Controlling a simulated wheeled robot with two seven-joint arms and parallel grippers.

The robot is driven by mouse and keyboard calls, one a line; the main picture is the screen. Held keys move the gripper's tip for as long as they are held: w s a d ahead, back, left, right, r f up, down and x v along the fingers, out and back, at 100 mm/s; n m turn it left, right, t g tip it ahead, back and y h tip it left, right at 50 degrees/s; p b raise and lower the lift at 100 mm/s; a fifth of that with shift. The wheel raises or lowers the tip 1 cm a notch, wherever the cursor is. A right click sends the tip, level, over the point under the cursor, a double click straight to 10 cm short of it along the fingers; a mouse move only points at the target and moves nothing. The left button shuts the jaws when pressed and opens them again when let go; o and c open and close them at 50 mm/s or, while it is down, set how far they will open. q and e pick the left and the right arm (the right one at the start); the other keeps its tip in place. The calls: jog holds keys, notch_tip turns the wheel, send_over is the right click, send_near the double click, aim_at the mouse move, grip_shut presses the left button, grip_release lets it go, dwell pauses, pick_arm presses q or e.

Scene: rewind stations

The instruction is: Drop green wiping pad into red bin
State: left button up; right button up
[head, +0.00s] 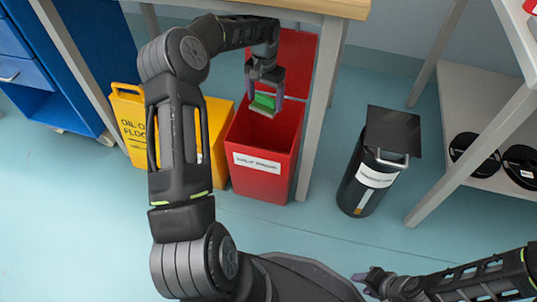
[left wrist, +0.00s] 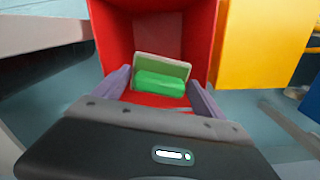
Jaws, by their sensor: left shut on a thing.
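The green wiping pad (head: 264,103) has a green top and a pale backing. My left gripper (head: 266,107) is shut on it and holds it over the open mouth of the red bin. The red bin (head: 262,182) stands on the floor with its lid raised behind and a white label on its front. In the left wrist view, the pad (left wrist: 160,84) sits between the two purple fingers (left wrist: 160,92), with the red bin's walls (left wrist: 199,30) around and below it. My right gripper (head: 366,281) is low at the bottom right of the head view; its opening is unclear.
A yellow bin (head: 217,140) and a yellow floor sign (head: 130,122) stand left of the red bin. A black bin (head: 368,178) with a lid stands to the right. A table edge (head: 300,5) overhangs the red bin's back. The floor in front is clear.

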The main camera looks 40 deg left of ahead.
aim_at(265, 109)
pick_arm(q)
notch_tip(265, 109, down, 5)
jog(key=b, duration=0.3)
jog(key=shift+r, duration=0.1)
pick_arm(e)
jog(key=f, duration=0.4)
jog(key=shift+w, duration=0.35)
pick_arm(q)
jog(key=o, duration=1.3)
notch_tip(265, 109, up, 8)
jog(key=p, duration=0.3)
pick_arm(e)
jog(key=r, duration=0.3)
jog(key=shift+s+r, duration=0.15)
jog(key=shift+s, duration=0.15)
